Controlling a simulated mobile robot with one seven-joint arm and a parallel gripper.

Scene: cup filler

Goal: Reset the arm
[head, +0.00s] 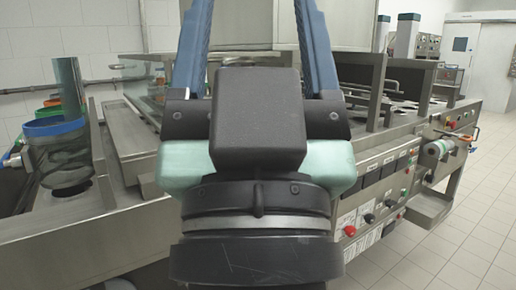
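My gripper (252,10) fills the middle of the head view, seen from behind. Its two blue fingers stand wide apart and run up to the top edge of the picture. Their tips are at or beyond that edge. Nothing shows held between them; only a steel panel shows behind the gap. The dark block and the pale green and black wrist below are my own. They hide the middle of the machine.
A long steel filling machine (130,140) stretches across the view. At left are a clear tube (68,85) and a blue-rimmed container (60,150). At right are a control panel (375,200) with buttons, and free tiled floor (470,235). A pale door (488,70) stands far right.

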